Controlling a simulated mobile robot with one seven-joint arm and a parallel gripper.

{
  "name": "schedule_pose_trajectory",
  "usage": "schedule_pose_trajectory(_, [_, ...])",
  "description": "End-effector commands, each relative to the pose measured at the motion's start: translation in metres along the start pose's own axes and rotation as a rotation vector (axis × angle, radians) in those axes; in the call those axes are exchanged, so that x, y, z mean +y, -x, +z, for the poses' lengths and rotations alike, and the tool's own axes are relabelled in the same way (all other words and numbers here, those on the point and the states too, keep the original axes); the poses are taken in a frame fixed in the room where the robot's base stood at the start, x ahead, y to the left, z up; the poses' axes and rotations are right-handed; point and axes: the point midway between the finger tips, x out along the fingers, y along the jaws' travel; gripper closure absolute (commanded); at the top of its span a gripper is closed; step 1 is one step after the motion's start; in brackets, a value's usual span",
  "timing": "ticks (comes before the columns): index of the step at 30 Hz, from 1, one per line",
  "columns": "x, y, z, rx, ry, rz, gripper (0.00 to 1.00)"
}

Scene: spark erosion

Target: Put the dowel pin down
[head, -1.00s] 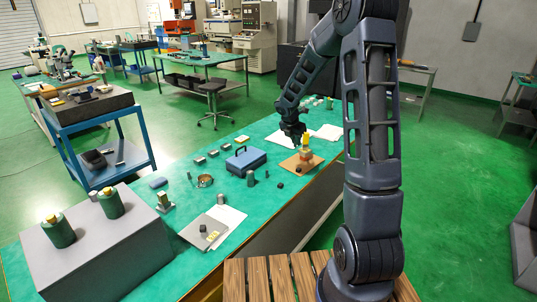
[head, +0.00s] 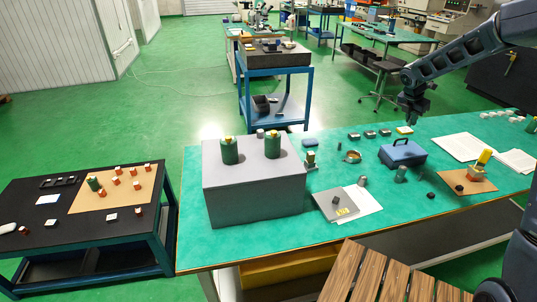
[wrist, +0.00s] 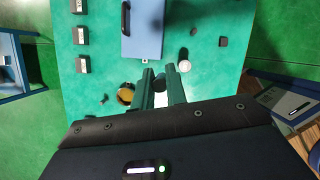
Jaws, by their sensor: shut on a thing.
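My gripper (head: 413,119) hangs above the far side of the green table, behind the blue case (head: 402,153). In the wrist view its two dark fingers (wrist: 160,73) point down over the table, with a narrow gap between them. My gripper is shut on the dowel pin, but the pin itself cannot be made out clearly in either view. The blue case also shows ahead of the fingers in the wrist view (wrist: 150,30). A brass ring-shaped dish (wrist: 125,94) is left of the fingers and a grey cylinder (wrist: 184,63) right of them.
The green table (head: 300,222) carries a grey block (head: 252,190) with green bottles, a grey plate (head: 335,206) on paper, and a wooden board (head: 468,183) with a yellow-topped piece. Small grey blocks (head: 369,134) line the far side. A black side table (head: 85,240) stands left.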

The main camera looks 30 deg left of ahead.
Motion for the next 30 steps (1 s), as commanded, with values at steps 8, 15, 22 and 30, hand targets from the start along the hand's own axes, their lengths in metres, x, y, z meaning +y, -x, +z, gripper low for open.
schedule_pose_trajectory(8, [0.091,0.058,-0.067,-0.001,0.131,0.056,1.00])
schedule_pose_trajectory(15, [0.153,0.112,-0.134,0.000,0.236,0.100,1.00])
schedule_pose_trajectory(22, [0.200,0.165,-0.205,0.000,0.335,0.140,1.00])
schedule_pose_trajectory(30, [0.238,0.232,-0.297,0.000,0.450,0.188,1.00])
